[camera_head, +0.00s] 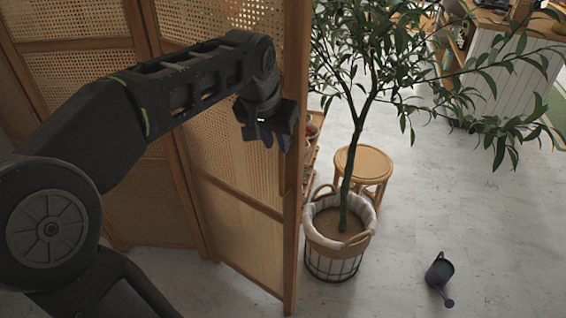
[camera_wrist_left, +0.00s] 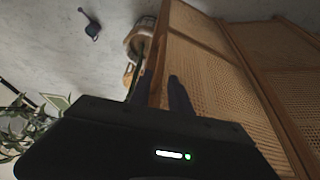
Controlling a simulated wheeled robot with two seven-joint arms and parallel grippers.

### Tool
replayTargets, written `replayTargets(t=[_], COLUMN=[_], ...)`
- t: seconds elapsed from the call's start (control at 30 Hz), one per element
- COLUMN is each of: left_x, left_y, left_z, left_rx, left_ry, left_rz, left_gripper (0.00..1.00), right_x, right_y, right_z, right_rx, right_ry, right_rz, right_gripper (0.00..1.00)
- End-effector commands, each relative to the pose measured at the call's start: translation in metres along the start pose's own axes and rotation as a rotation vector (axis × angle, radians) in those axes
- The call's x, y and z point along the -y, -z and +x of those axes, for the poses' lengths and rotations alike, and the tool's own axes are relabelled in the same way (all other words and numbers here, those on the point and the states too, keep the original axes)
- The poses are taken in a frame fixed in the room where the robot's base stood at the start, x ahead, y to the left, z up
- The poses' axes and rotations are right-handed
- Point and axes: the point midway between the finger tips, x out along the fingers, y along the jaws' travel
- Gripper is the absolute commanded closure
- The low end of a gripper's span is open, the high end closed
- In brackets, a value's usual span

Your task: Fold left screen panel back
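The folding screen has wooden frames and woven cane panels. Its nearest panel (camera_head: 240,222) ends in an upright wooden edge post (camera_head: 292,215) at the middle of the head view. In the left wrist view this panel (camera_wrist_left: 205,75) fills the upper right. My left gripper (camera_head: 277,142) is at the post, at about mid-height of the panel. In the left wrist view the two dark fingers of my left gripper (camera_wrist_left: 160,86) stand apart, with the post's edge lined up between them. I cannot tell whether they touch it. My right gripper is not in view.
A potted tree in a basket (camera_head: 338,255) stands just right of the panel edge, its branches spreading over it. Behind are a round stool (camera_head: 363,163) and a shelf (camera_head: 311,160). A watering can (camera_head: 440,272) lies on the floor at right. Other screen panels (camera_head: 75,80) stand at left.

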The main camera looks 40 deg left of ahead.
Motion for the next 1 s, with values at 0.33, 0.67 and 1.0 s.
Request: replayTargets(t=[0.33, 0.67, 1.0], left_x=[0.000, 0.000, 0.000], left_y=[-0.001, -0.001, -0.001], left_z=[0.063, 0.105, 0.108], left_rx=[0.006, 0.001, 0.000], left_ry=[-0.001, -0.001, 0.000], left_rz=[0.000, 0.000, 0.000], left_gripper=[0.77, 0.77, 0.78], right_x=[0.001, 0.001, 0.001], right_y=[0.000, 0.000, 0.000], right_z=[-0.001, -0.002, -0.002], right_rx=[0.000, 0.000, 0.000], right_ry=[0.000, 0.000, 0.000], right_rz=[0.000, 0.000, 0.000], right_gripper=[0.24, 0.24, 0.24])
